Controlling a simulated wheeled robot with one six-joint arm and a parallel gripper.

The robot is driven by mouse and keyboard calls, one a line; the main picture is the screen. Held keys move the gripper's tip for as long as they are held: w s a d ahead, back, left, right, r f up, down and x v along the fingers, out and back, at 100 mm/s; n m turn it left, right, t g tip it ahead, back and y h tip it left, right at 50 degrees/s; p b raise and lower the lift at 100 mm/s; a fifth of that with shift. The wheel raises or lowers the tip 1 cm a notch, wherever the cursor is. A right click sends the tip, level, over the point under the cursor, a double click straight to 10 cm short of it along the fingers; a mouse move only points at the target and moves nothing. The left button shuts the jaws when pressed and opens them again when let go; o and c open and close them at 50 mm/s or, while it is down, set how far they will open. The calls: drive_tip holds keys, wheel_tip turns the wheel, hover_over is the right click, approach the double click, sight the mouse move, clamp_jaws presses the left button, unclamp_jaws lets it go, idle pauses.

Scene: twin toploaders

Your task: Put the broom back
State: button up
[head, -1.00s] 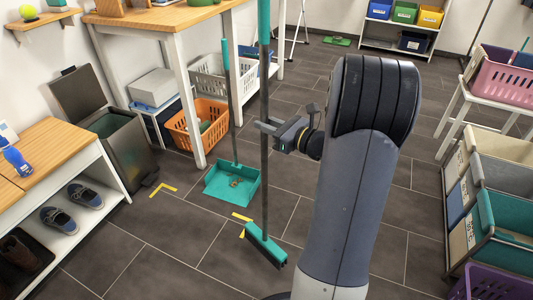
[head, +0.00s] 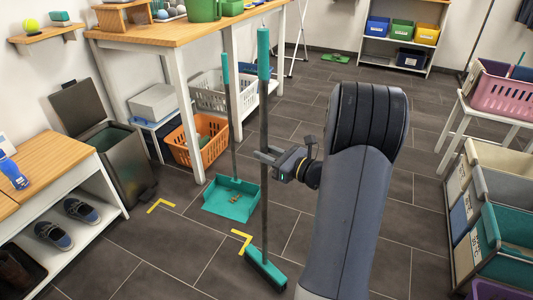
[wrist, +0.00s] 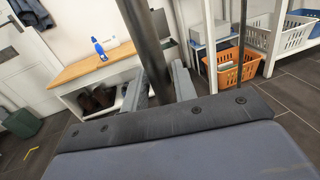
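The broom stands nearly upright in the middle of the head view, with a teal grip at the top, a dark grey pole (head: 264,120) and a teal head (head: 265,270) low, near the floor. I cannot tell whether the head touches the floor. My gripper (head: 268,156) is around the pole at mid height. In the wrist view the dark pole (wrist: 148,45) runs between the two fingers (wrist: 160,88), which look closed against it. The broom head is beside a yellow corner mark (head: 243,240) on the floor.
A teal dustpan (head: 232,200) with debris stands behind the broom, by the wooden table (head: 180,35). An orange basket (head: 185,145) and an open bin (head: 125,165) are left of it. A shoe bench (head: 50,165) is at left, bins (head: 505,235) at right.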

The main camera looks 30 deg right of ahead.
drive_tip(key=shift+o, duration=1.4)
drive_tip(key=shift+r, duration=0.25)
drive_tip(key=p+v, duration=0.2)
drive_tip(key=v, duration=1)
drive_tip(key=shift+f+p, duration=0.2)
drive_tip(key=shift+p, duration=0.2)
